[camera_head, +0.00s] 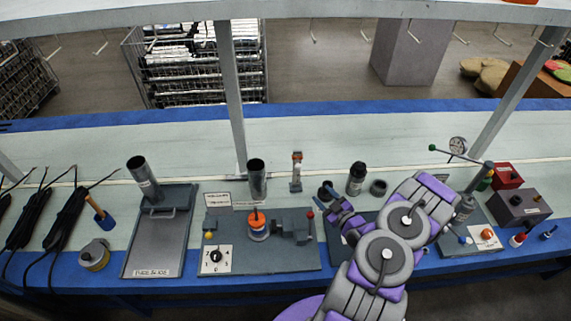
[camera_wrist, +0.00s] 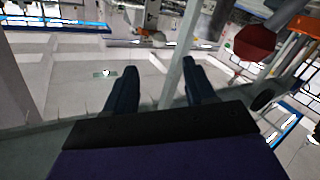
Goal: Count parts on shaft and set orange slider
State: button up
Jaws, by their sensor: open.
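My gripper (camera_head: 331,190) is in the middle right of the head view, above the bench, just right of the grey fixture plate (camera_head: 285,262). In the wrist view its two dark fingers (camera_wrist: 162,85) stand apart with nothing between them. An orange round part (camera_head: 258,222) sits on that plate around a short post. A small upright stand (camera_head: 297,172) with orange on it is behind the plate. I cannot tell which orange part is the slider. A white dial with a black knob (camera_head: 217,257) is at the plate's front left. Parts on a shaft are too small to count.
A dark tube (camera_head: 257,180) stands behind the plate. A black bottle (camera_head: 357,178) is behind my gripper. A grey tray (camera_head: 153,255) lies left, and a gauge assembly (camera_head: 457,146) stands right. A shelf post (camera_head: 232,100) rises behind. The pale bench strip behind is mostly clear.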

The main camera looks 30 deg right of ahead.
aim_at(298, 168)
jog(key=shift+s+a+t, duration=0.1)
jog(key=shift+a+t, duration=0.05)
jog(key=shift+t, duration=0.25)
jog(key=w+b, duration=0.1)
jog(key=w, duration=0.4)
jog(key=w+b, duration=0.2)
jog(key=w, duration=0.4)
jog(key=w+d+b, duration=0.1)
jog(key=w, duration=0.5)
jog(key=shift+w+b, duration=0.1)
jog(key=shift+b, duration=0.2)
jog(key=shift+f, duration=0.1)
grip_shut()
